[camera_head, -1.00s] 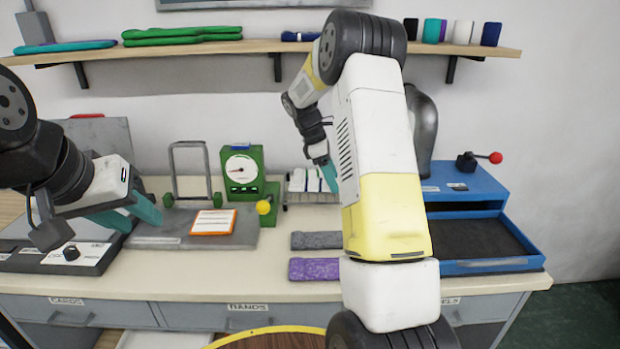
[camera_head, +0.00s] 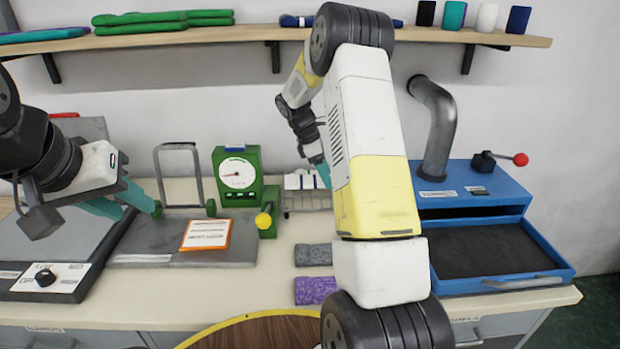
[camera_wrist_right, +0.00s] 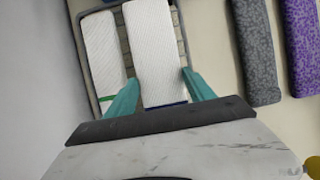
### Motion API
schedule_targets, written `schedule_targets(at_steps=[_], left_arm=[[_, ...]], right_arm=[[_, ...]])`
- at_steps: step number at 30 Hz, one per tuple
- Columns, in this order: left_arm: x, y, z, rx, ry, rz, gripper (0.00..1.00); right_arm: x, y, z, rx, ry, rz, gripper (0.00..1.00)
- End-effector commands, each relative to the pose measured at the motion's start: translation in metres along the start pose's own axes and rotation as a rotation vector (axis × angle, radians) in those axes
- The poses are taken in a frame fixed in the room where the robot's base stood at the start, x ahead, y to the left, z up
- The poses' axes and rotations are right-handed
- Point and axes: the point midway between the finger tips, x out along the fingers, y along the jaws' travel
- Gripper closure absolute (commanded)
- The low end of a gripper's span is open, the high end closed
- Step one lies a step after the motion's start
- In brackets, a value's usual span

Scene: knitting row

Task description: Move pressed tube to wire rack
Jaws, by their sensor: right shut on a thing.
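A white ribbed tube (camera_wrist_right: 155,50) with a dark blue edge lies between the teal fingers of my right gripper (camera_wrist_right: 160,95) in the right wrist view. The gripper is shut on it. The tube is over the wire rack (camera_wrist_right: 92,95), beside another white tube (camera_wrist_right: 103,60) with a green edge. I cannot tell whether the held tube rests on the rack floor. In the head view the wire rack (camera_head: 305,202) is partly behind my right arm, and the right gripper (camera_head: 322,170) is mostly hidden. My left gripper (camera_head: 128,208) is open and empty above the grey press plate.
A blue steamer tray (camera_head: 540,250) is at right. The shelf (camera_head: 220,36) runs above.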

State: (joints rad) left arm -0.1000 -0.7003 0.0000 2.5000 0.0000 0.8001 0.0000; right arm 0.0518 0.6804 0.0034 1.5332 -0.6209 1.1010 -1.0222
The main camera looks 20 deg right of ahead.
Motion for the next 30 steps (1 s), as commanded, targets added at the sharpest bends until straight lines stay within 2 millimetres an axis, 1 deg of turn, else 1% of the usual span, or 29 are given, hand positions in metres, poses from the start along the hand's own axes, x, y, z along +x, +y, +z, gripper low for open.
schedule_targets(at_steps=[1,7,13,23,24,26,27,30], left_arm=[[0.000,0.000,0.000,0.000,0.000,0.000,0.64],[0.000,0.000,0.000,0.000,0.000,0.000,0.64],[0.000,0.000,0.000,0.000,0.000,0.000,0.64],[0.000,0.000,0.000,0.000,0.000,0.000,0.64],[0.000,0.000,0.000,0.000,0.000,0.000,0.64],[0.000,0.000,0.000,0.000,0.000,0.000,0.64],[0.000,0.000,0.000,0.000,0.000,0.000,0.64],[0.000,0.000,0.000,0.000,0.000,0.000,0.64]], right_arm=[[0.006,0.000,-0.002,-0.001,-0.001,0.000,0.82],[0.020,0.000,-0.008,0.000,0.000,0.000,0.82],[0.045,0.000,-0.018,0.000,-0.001,-0.001,0.82],[0.048,0.000,-0.020,0.001,0.000,0.001,0.82],[0.049,0.001,-0.020,0.001,0.000,0.001,0.36],[0.048,0.001,-0.020,0.001,0.000,0.001,0.24],[0.048,0.001,-0.020,0.001,0.000,0.001,0.16],[0.048,0.001,-0.020,0.001,0.000,0.001,0.16]])
